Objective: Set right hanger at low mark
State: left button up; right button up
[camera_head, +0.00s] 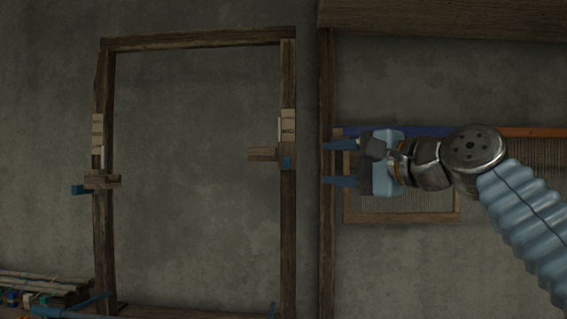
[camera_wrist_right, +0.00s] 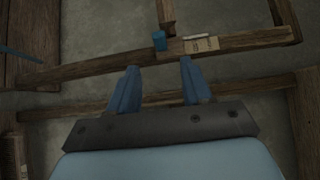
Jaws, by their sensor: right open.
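The right hanger (camera_head: 264,154) is a wooden block on the right post (camera_head: 288,220) of an upright frame, its arm pointing left. Its blue knob (camera_head: 287,162) sits at the post, just below a pale mark plate (camera_head: 288,125). The right wrist view shows the knob (camera_wrist_right: 159,41), the hanger arm (camera_wrist_right: 166,12) and the plate (camera_wrist_right: 201,45) beyond my fingers. My right gripper (camera_head: 325,163) is open and empty, pointing left, a short gap to the right of the knob. Individual marks are too small to read. My left gripper is not in view.
The left hanger (camera_head: 103,182) with a blue knob (camera_head: 78,190) sits on the left post (camera_head: 104,240), below another pale plate (camera_head: 98,128). A dark loom post (camera_head: 327,240) stands behind my right fingers. Sticks and coloured pieces (camera_head: 40,290) lie at lower left.

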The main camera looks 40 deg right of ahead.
jog(key=p, duration=0.2)
send_near(292, 164)
jog(key=w+a, duration=0.1)
jog(key=w, duration=0.1)
jog(key=w+a, duration=0.1)
jog(key=w, duration=0.1)
jog(key=w+a, duration=0.2)
jog(key=shift+r, duration=0.15)
grip_shut()
jog(key=shift+b, duration=0.3)
